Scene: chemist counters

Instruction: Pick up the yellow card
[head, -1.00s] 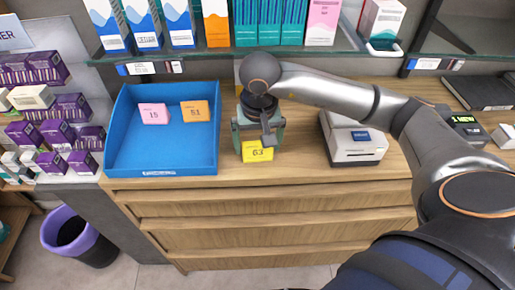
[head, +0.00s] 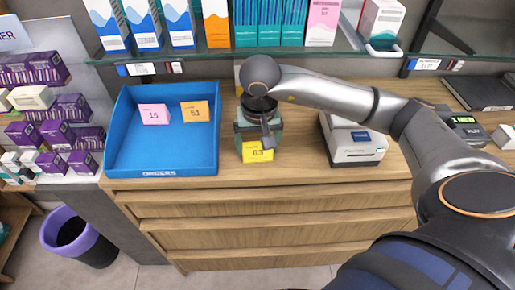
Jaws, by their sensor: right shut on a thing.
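The yellow card (head: 257,152), marked 63, is at the front of the wooden counter, just right of the blue tray. My right gripper (head: 257,143) points down over it and is shut on the card's back part. The wrist hides part of the fingers and of the card's back edge. I cannot tell whether the card is clear of the counter. My left gripper is not in view.
The blue tray (head: 160,172) holds a pink card (head: 154,114) and an orange card (head: 195,111). A white printer-like device (head: 352,146) stands to the right. A glass shelf (head: 205,54) with several boxes runs above the counter's back.

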